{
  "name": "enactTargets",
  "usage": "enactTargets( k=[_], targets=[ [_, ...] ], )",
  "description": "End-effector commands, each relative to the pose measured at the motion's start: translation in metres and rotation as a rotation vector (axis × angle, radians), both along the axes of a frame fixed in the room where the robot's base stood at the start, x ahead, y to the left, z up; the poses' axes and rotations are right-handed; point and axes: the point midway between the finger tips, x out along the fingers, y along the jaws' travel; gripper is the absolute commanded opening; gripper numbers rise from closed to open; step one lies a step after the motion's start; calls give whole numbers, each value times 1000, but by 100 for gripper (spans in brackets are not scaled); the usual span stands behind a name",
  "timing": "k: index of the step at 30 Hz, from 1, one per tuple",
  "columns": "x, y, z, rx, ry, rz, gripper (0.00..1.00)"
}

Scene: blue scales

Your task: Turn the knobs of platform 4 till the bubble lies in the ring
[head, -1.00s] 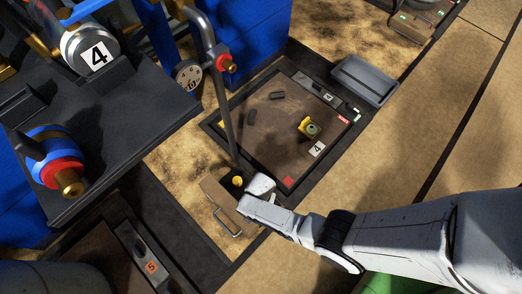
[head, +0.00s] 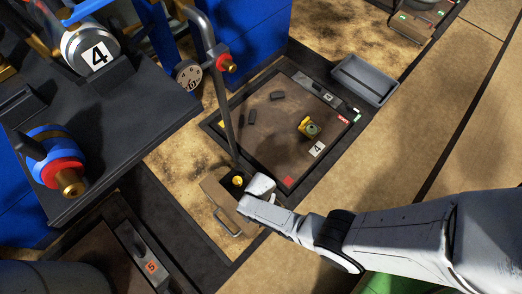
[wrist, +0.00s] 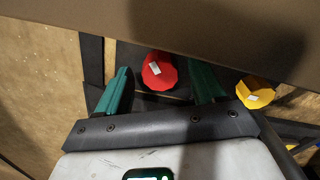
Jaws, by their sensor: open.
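Platform 4 (head: 268,142) is a brown square plate in a dark frame, with a white "4" label (head: 317,149). A yellow bubble level (head: 309,128) sits on it; the bubble is too small to place against the ring. In the wrist view, a red knob (wrist: 157,72) lies between the teal fingers of my open gripper (wrist: 161,82), under the plate's edge (wrist: 205,32). I cannot tell whether a finger touches it. A yellow knob (wrist: 256,92) is to the right, outside the fingers. In the head view, my wrist (head: 262,188) hides the fingers near the plate's lower corner.
A wooden box with a handle (head: 220,203) stands close to the left of my wrist. A grey pipe (head: 226,110) rises beside the platform. A grey tray (head: 364,80) lies behind. Another platform marked 5 (head: 152,267) is at lower left. The floor at right is clear.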

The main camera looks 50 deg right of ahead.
Motion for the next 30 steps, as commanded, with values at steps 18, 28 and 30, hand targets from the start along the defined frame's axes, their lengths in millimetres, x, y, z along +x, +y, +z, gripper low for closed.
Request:
enactTargets(
  k=[18,28,30],
  targets=[
    [0,0,76,-1,0,0,69],
    [0,0,107,0,0,-1,69],
    [0,0,108,0,1,-1,69]
  ],
)
